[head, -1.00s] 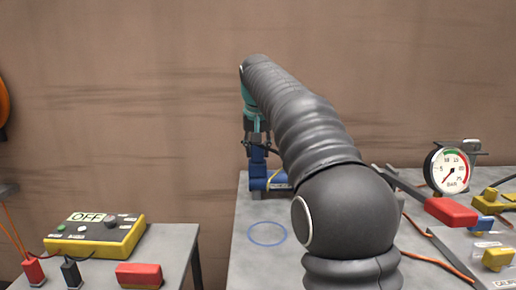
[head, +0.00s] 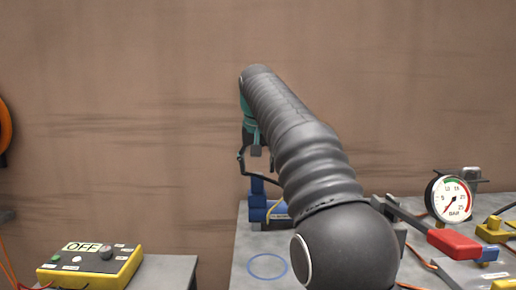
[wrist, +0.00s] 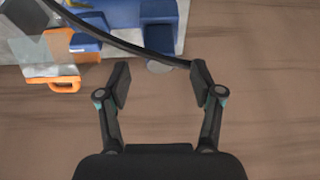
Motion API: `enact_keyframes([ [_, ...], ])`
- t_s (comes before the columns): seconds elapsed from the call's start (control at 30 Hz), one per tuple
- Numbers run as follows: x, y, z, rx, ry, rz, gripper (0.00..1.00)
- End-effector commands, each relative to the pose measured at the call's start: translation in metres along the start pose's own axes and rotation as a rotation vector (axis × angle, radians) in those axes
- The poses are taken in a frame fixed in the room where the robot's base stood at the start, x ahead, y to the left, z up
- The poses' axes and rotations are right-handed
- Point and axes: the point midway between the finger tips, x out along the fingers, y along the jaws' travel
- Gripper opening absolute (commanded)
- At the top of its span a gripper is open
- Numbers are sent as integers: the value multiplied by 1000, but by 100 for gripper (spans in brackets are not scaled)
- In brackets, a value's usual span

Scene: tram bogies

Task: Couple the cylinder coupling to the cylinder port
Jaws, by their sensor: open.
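My gripper (head: 249,156) is open and empty, hanging above the blue upright part (head: 257,188) at the far end of the grey bench. That part stands on a wider blue block (head: 258,210) with a yellow strip beside it. I cannot tell which of these is the cylinder coupling and which the port. In the wrist view my gripper (wrist: 160,84) has its fingers wide apart with only brown background between the tips. Blue blocks (wrist: 158,32) lie beyond the fingertips, and a dark hose (wrist: 130,46) crosses before them towards the right finger.
A blue ring (head: 267,266) marks the bench's near left. A pressure gauge (head: 452,199) and a red handle (head: 454,244) are at right. A yellow control box (head: 92,267) reading OFF is on the left table. The wrist view shows an orange handle (wrist: 65,87).

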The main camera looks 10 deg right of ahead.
Motion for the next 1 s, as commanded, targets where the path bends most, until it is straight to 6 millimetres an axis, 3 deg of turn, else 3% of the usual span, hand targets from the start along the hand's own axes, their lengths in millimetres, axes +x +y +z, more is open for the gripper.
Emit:
enact_keyframes([
  [0.2,-40,0,-1,0,3,0,66],
  [0.4,-59,0,-1,0,1,0,66],
  [1.0,-67,0,0,0,-1,0,66],
])
